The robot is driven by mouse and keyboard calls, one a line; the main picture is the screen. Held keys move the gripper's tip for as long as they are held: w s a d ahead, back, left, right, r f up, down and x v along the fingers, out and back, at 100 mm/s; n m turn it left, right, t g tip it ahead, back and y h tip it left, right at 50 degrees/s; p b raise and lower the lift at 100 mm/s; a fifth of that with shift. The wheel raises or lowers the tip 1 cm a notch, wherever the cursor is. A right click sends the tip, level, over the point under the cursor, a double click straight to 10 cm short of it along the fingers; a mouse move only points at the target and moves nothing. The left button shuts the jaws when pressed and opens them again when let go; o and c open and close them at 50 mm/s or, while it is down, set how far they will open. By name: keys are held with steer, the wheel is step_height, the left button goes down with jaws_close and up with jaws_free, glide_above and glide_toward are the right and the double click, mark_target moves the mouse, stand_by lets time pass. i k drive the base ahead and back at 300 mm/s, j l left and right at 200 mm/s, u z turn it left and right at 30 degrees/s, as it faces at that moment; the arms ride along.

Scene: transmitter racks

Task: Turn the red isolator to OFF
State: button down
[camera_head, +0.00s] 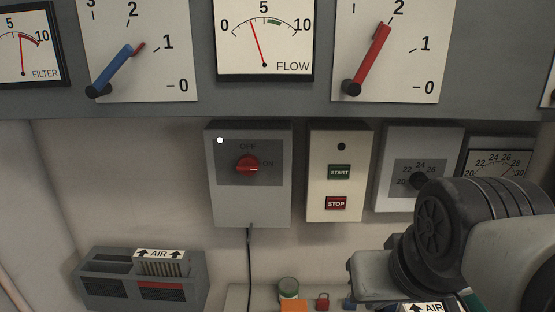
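The red isolator knob (247,164) sits on a grey wall box (248,205) in the middle of the head view. OFF is printed above the knob and ON to its right. The knob lies roughly sideways, toward ON. A small white lamp (220,140) shows at the upper left of the box's dark plate. My gripper (372,275) is partly in view at the lower right, below and to the right of the isolator, apart from it. Its fingertips are hidden or out of frame, so its opening does not show. An AIR-labelled piece (428,307) shows beneath my wrist; whether it is held I cannot tell.
A START/STOP box (336,180) and a dial box (412,152) are close on the right. Meters and levers line the panel above. A black cable (249,265) hangs below the isolator. A shelf (240,297) holds a tin and a red padlock (322,301). An AIR filter housing (140,278) is lower left.

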mark_target(248, 164)
steer(key=k, duration=0.3)
steer(key=k+z, duration=0.2)
steer(key=z, duration=0.25)
steer(key=k+l+z, duration=0.1)
steer(key=z, duration=0.4)
steer(key=j+z, duration=0.35)
steer(key=k+j+z, duration=0.2)
steer(key=z, duration=0.15)
steer(key=k+j, duration=0.1)
steer(key=j, duration=0.25)
steer(key=k+j, duration=0.1)
steer(key=j, duration=0.3)
steer(key=k+j, duration=0.1)
steer(key=j, duration=0.25)
steer(key=k+j, duration=0.15)
steer(key=j, duration=0.25)
